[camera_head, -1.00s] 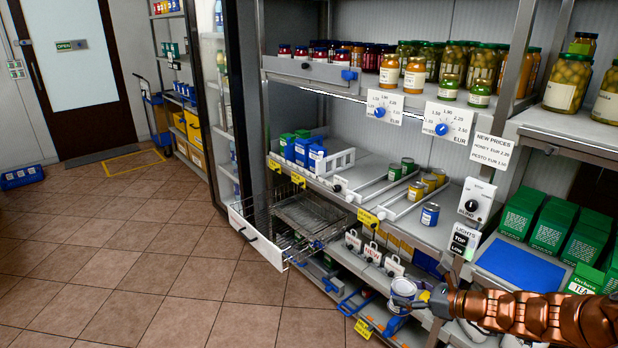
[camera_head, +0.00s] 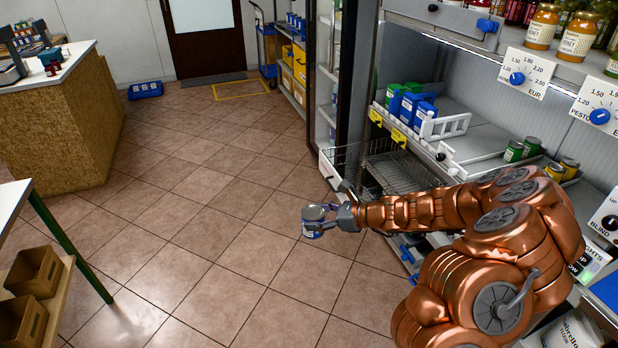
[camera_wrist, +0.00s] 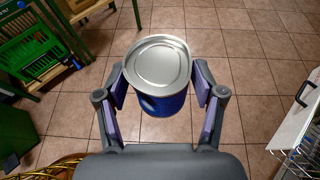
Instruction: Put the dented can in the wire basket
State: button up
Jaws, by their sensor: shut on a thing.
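My gripper (camera_head: 328,222) is shut on a blue can (camera_head: 314,213) with a silver lid, held over open floor. In the wrist view the can (camera_wrist: 158,62) sits between both fingers, lid toward the camera and a little tilted. A dark patch shows on its side; I cannot clearly tell whether it is a dent. The wire basket (camera_head: 329,178), with a white front, juts from the shelf, behind and right of the can. My arm hides part of it. Its white front also shows at the right edge of the wrist view (camera_wrist: 299,112). Its visible inside looks empty.
The shelf unit on the right holds green cans (camera_head: 514,151), yellow cans (camera_head: 568,167), blue and green boxes and jars. A counter (camera_head: 70,130) and a table with wooden crates (camera_head: 32,270) stand on the left. The tiled floor between is clear.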

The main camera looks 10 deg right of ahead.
aim_at(362, 196)
jog(key=u, duration=0.7)
jog(key=i, duration=2.9)
jog(key=z, duration=1.1)
jog(key=i, duration=0.85)
jog(key=z, duration=0.75)
